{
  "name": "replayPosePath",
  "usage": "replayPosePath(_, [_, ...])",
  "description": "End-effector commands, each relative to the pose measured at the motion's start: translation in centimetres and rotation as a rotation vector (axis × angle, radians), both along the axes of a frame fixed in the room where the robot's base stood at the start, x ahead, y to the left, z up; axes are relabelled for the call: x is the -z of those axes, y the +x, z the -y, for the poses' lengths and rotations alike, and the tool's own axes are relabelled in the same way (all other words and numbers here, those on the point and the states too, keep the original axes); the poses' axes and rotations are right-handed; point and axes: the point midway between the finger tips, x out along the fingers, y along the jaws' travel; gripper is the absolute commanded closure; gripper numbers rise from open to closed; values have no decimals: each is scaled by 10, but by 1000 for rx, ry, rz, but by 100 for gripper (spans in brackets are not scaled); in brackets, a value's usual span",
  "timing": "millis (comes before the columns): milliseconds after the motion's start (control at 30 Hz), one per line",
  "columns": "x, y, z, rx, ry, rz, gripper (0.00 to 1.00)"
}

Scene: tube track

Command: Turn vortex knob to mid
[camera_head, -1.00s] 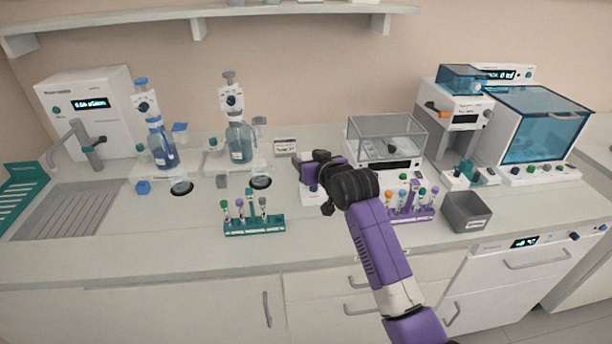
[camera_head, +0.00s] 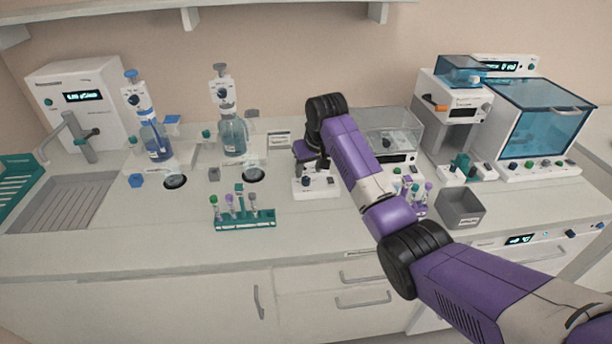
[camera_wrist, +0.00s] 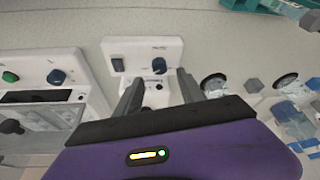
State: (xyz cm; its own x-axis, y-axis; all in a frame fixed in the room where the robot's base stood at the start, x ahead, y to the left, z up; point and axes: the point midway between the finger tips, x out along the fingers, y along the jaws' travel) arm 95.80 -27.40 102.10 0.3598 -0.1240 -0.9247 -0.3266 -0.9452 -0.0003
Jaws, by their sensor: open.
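The vortex mixer is a small white unit (camera_head: 318,188) on the bench, below my wrist in the head view. In the wrist view its white front panel (camera_wrist: 146,47) carries a round dark blue knob (camera_wrist: 159,66) and a small dark switch to the left of it. My gripper (camera_wrist: 159,80) is open and empty, its two grey fingers on either side of the knob's line. The knob shows just past the gap between the fingertips; contact is not visible. In the head view my gripper (camera_head: 312,160) is partly hidden by my wrist.
A balance with a clear cover (camera_head: 392,130) stands close right of the mixer, partly behind my arm. A teal tube rack (camera_head: 245,222) stands to the front left. Bottles with dispensers (camera_head: 233,137) are farther left. A grey bin (camera_head: 460,208) is at the right.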

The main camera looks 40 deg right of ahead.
Motion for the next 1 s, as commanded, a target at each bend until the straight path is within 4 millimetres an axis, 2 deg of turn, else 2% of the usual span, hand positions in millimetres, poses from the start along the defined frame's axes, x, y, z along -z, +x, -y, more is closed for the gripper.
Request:
replayPosePath(200, [30,11,4,-1,0,-2,54])
replayPosePath(333, [41,17,5,-1,0,0,54])
replayPosePath(500, [48,19,6,-1,-1,1,54])
replayPosePath(767, [49,20,6,-1,-1,2,54])
replayPosePath(1000, [49,20,6,-1,-1,2,100])
